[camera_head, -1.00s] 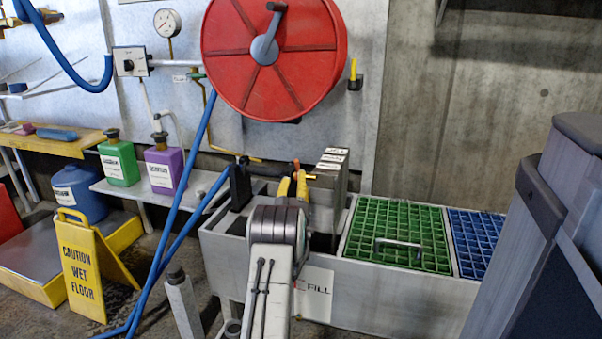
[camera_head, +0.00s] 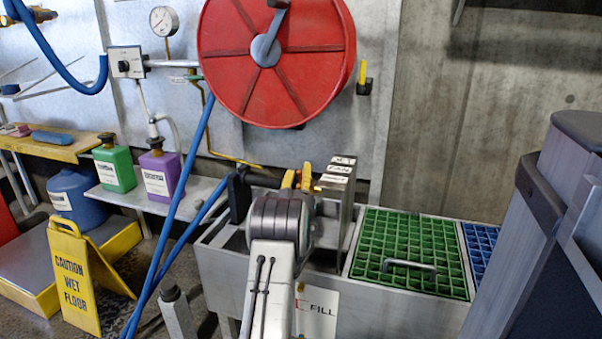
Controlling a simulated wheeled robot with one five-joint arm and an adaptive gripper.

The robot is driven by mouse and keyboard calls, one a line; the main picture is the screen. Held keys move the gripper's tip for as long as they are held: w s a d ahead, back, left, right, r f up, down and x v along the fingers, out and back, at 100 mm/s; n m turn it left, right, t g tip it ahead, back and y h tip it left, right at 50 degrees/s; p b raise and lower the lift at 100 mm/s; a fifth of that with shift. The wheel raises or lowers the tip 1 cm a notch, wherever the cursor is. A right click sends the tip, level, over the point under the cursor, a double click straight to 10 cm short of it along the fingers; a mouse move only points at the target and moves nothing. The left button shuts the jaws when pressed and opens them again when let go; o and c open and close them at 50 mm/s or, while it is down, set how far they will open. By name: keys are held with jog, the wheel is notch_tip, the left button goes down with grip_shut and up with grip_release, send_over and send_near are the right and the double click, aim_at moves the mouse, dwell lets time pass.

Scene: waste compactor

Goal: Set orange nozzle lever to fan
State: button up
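A grey block with three white labels (camera_head: 339,169) stands at the back of the wash trough; the middle label appears to read FAN. A small orange part (camera_head: 307,167), probably the nozzle lever, shows just left of the labels, partly hidden behind my gripper. My gripper (camera_head: 297,180) has yellow fingers and points away from the camera, just left of the labelled block. Its wrist hides most of the fingers. I cannot tell whether the fingers are apart, touch the lever or hold it.
A green grate (camera_head: 412,232) with a handle and a blue grate (camera_head: 482,250) cover the trough's right side. A red hose reel (camera_head: 235,75) hangs above. A blue hose (camera_head: 190,180) runs down left of my arm. A yellow wet-floor sign (camera_head: 75,280) stands left.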

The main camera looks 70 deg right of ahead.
grip_shut()
dwell(0.3)
jog(key=shift+d+r+y+p, duration=0.2)
jog(key=shift+r+y+p, duration=0.2)
jog(key=shift+p, duration=0.2)
jog(key=shift+d+f+m+y+b, duration=0.3)
jog(key=shift+y+b, duration=0.1)
jog(key=shift+y, duration=0.1)
jog(key=shift+d+r, duration=0.1)
jog(key=shift+g+y, duration=0.3)
